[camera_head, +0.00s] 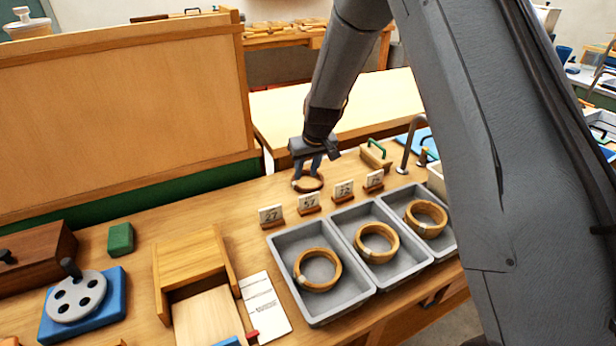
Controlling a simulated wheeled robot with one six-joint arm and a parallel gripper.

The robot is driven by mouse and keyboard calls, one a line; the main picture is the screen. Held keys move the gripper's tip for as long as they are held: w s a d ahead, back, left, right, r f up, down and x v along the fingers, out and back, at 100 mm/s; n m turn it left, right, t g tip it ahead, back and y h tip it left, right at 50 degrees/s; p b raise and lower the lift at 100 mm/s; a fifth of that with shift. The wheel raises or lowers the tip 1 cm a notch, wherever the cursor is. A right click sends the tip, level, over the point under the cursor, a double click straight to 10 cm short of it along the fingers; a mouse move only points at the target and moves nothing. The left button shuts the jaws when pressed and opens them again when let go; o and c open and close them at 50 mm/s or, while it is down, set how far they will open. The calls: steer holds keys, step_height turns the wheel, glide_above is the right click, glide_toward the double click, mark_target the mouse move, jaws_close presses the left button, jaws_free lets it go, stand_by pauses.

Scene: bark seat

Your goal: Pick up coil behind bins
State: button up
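A light wooden-coloured coil (307,186) lies behind the row of grey bins, near the back edge of the workbench. My gripper (311,168) points down right at this coil, with its fingertips over or inside the ring. The fingers cover part of the coil's far side. I cannot tell whether they touch it or how far they are closed. Three grey bins stand in a row in front: the left bin (330,314), the middle bin (392,278) and the right bin (446,252). Each holds one similar coil, such as the left coil (300,277).
Several small number cards on wooden stands, such as the leftmost card (271,216), line the bins' back edge. A green-handled block (376,155) and a grey curved post (408,145) stand right of my gripper. A wooden panel (120,110) rises at left.

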mark_target(295, 183)
steer(key=shift+n+t, duration=0.3)
steer(key=shift+w+a+f+p, duration=0.6)
steer(key=shift+w+f, duration=0.35)
steer(key=shift+f, duration=0.5)
steer(key=shift+w+a+f+p, duration=0.6)
steer(key=shift+w+f, duration=0.4)
steer(key=shift+f, duration=0.4)
steer(key=shift+w+a+f+p, duration=0.6)
steer(key=shift+w+f, duration=0.35)
steer(key=shift+f, duration=0.5)
steer(key=shift+d, duration=0.1)
jaws_close()
